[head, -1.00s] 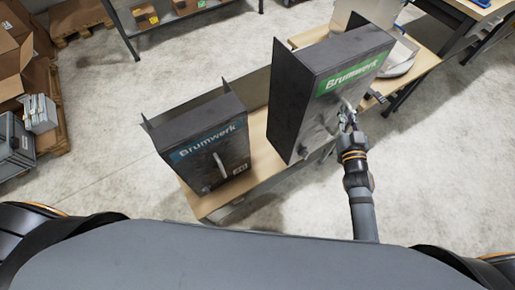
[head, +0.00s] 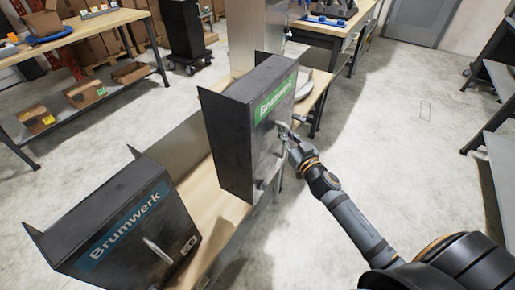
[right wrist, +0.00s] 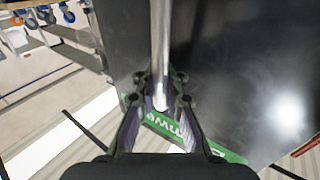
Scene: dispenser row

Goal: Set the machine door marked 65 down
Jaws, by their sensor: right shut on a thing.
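A dark Brumwerk machine door with a green label (head: 238,155) stands over the wooden bench in the middle of the head view. Its number is hidden or too small to read. My right gripper (head: 290,136) is at the metal bar handle on its front face. In the right wrist view the silver handle (right wrist: 160,45) runs between the fingers of my right gripper (right wrist: 160,88), which is shut on it. Part of the green label (right wrist: 168,126) shows behind the fingers. My left gripper is out of view.
A second dark Brumwerk door with a blue label (head: 125,225) and its own handle stands at the lower left; its number looks like 60. A workbench (head: 75,33) is at the upper left, another table (head: 335,32) behind. The floor (head: 400,140) on the right is clear.

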